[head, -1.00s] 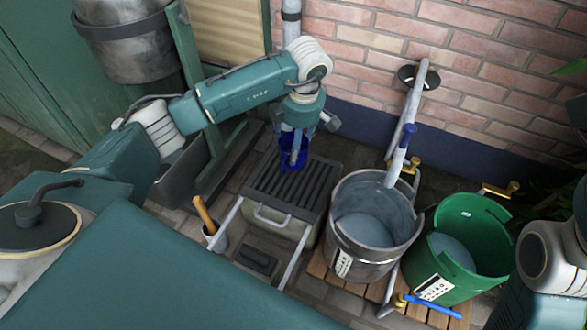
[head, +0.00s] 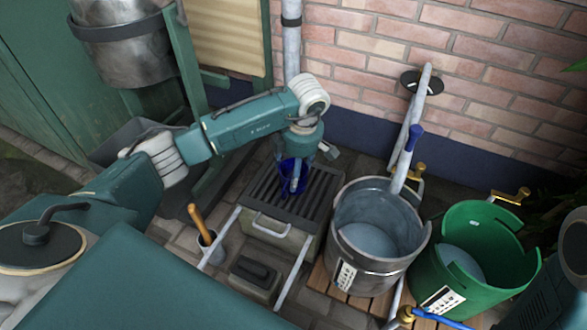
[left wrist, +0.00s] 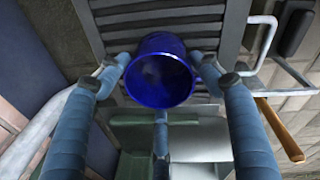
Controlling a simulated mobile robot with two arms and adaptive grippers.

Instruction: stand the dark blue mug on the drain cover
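The dark blue mug (head: 287,180) is at the back part of the slatted dark drain cover (head: 262,190), in the head view. In the left wrist view the mug (left wrist: 160,82) shows its open mouth towards the camera, with the cover's slats (left wrist: 160,20) behind it. My left gripper (left wrist: 160,62) points down, its fingers around the mug and their tips against its sides. The mug looks upright. I cannot tell whether its base touches the cover. The fingers partly hide the mug in the head view. My right gripper is not in view.
A metal bucket (head: 345,255) and a green bucket (head: 500,262) stand right of the cover on wooden slats. A pot with a wooden handle (head: 199,225) stands left. A grey pipe (head: 291,40) and brick wall (head: 480,70) rise behind. The cover's front part is bare.

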